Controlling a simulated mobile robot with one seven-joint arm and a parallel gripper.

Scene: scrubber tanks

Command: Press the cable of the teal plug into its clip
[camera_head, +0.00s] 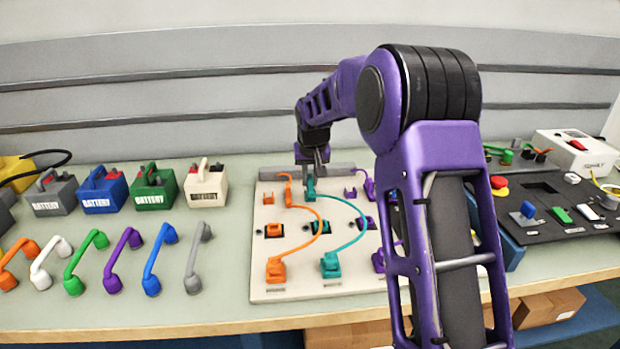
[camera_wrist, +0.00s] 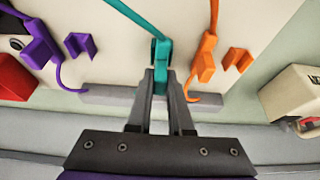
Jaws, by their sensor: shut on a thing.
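My gripper (camera_head: 314,172) is over the far edge of the cream board (camera_head: 295,292). In the wrist view its two fingers (camera_wrist: 160,84) are shut on the teal plug (camera_wrist: 160,52), at the end facing me. The teal cable (camera_wrist: 135,17) leaves the plug's other end. In the head view the teal cable (camera_head: 362,228) curves right and down to a teal block (camera_head: 330,265) near the board's front. The plug also shows just below the fingers (camera_head: 311,190). I cannot make out a separate teal clip; the plug and fingers may hide it.
An orange plug (camera_wrist: 206,53) and orange clip (camera_wrist: 238,58) are on one side, a purple plug (camera_wrist: 40,48) and purple clip (camera_wrist: 80,46) on the other. A grey bar (camera_wrist: 110,94) lies along the board's far edge. Batteries (camera_head: 153,190) and coloured handles stand left.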

